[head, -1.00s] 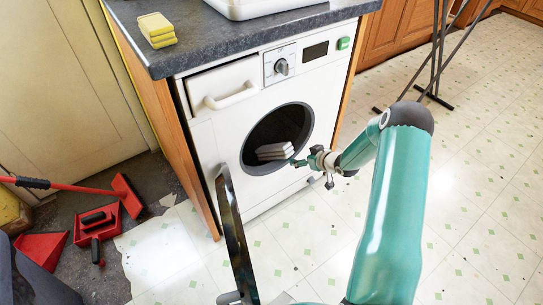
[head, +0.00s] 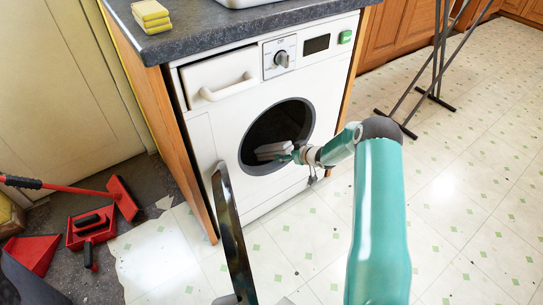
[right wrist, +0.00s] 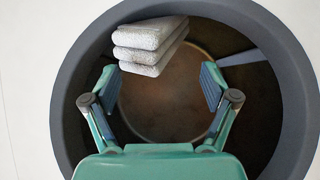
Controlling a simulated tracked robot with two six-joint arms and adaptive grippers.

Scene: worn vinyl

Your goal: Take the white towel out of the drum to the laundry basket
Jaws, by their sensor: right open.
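The white towel (head: 272,150) lies folded in several layers inside the dark drum (head: 290,122) of the white washing machine. In the right wrist view the towel (right wrist: 150,45) is at the upper left of the drum opening, just ahead of and beside the left finger. My right gripper (head: 285,157) is at the drum opening. In the right wrist view it (right wrist: 158,88) is open, with nothing between its fingers. I cannot tell whether a finger touches the towel. The washer door (head: 232,230) stands open, seen nearly edge-on. The laundry basket is not clearly in view.
Yellow sponges (head: 151,16) lie on the grey worktop (head: 220,30). A red dustpan (head: 36,252), brush (head: 92,226) and broom (head: 122,198) lie on the floor at left. A folding rack's dark legs (head: 437,70) stand at upper right.

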